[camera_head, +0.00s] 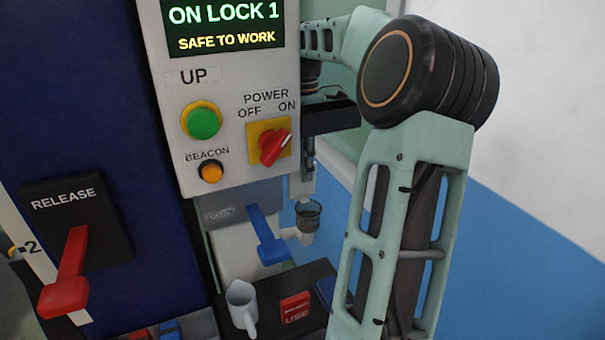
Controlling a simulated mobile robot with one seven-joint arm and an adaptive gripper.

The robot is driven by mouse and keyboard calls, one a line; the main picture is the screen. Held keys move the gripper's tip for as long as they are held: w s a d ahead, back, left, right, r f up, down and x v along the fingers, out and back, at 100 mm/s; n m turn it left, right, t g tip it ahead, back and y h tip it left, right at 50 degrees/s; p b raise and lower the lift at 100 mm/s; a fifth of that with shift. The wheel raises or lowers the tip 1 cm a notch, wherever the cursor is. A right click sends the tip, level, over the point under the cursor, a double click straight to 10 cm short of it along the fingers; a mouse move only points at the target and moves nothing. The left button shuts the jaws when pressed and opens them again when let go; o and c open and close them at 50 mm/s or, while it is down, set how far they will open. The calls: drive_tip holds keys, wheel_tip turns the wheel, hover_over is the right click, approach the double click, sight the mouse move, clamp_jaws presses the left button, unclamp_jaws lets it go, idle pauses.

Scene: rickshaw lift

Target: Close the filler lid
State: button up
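The filler appears to be the small cup-like neck (308,214) on a pale elbow pipe (293,235), below the control box at its right side. Its mouth looks dark and uncovered. I cannot clearly make out the lid. My arm comes up from the lower right, bends at a black joint, and passes behind the control box's right edge. My gripper (308,165) seems to be the narrow grey part hanging under a dark block, just above the filler neck. Its fingers are mostly hidden, so I cannot tell their opening or any contact.
The control box (228,95) reads "ON LOCK 1, SAFE TO WORK". A blue lever (267,238) sits left of the filler. A white jug (241,305) and a red block (295,308) rest on a black tray (272,289). A red release lever (70,275) is at left.

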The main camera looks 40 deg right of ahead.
clamp_jaws()
drive_tip(key=shift+f, duration=0.15)
idle(0.4)
drive_tip(key=shift+s+f+t+b, duration=0.2)
drive_tip(key=shift+s+t+b, duration=0.1)
drive_tip(key=shift+b, duration=0.55)
drive_tip(key=shift+s+a+r+t+b, duration=0.15)
drive_tip(key=shift+s+t+b, duration=0.3)
drive_tip(key=shift+b, duration=0.15)
unclamp_jaws()
drive_tip(key=shift+w+r, duration=0.1)
